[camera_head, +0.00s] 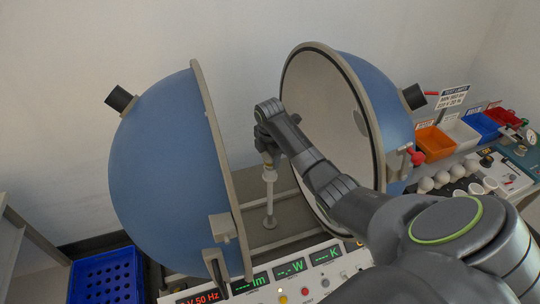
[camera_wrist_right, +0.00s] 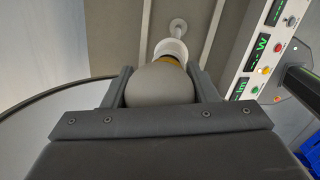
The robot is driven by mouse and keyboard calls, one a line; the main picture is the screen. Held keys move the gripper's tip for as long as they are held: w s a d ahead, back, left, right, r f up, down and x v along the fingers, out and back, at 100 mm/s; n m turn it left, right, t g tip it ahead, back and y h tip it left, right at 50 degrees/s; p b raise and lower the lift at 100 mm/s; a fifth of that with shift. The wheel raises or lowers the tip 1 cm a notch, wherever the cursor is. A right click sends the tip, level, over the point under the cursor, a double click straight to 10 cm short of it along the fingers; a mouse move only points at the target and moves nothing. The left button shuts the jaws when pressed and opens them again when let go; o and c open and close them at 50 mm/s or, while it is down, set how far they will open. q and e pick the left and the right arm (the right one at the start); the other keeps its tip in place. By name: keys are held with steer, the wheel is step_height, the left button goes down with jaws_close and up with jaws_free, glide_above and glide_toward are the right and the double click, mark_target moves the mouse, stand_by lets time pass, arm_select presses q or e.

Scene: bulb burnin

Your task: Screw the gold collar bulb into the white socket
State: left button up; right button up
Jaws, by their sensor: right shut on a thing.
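My right gripper (camera_head: 266,150) is over the post in the middle of the opened sphere. It is shut on a pale round bulb (camera_wrist_right: 160,86), which also sits between its fingers in the right wrist view. A thin strip of the bulb's gold collar (camera_wrist_right: 169,60) shows beyond the globe, at the mouth of the white socket (camera_wrist_right: 171,47). Bulb and socket look lined up, but how deep the collar sits is hidden by the globe. In the head view the white socket (camera_head: 269,174) tops a slim upright post under the gripper. My left gripper is not in view.
Two blue sphere halves (camera_head: 165,160) stand open on either side of my right arm. A meter panel (camera_head: 290,274) runs along the front. Several white bulbs (camera_head: 441,179) and coloured bins (camera_head: 434,142) are at the right. A blue crate (camera_head: 105,278) is at lower left.

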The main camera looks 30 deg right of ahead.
steer(key=m, duration=0.4)
steer(key=shift+m+g, duration=0.3)
steer(key=m, duration=0.4)
steer(key=shift+s+g+h, duration=0.15)
steer(key=shift+g+h, duration=0.15)
steer(key=shift+h, duration=0.1)
steer(key=m, duration=0.5)
steer(key=shift+g, duration=0.4)
steer(key=m, duration=0.4)
steer(key=shift+s+m+g, duration=0.1)
steer(key=shift+m+g, duration=0.2)
steer(key=shift+g, duration=0.1)
steer(key=o, duration=0.9)
steer(key=shift+c, duration=0.2)
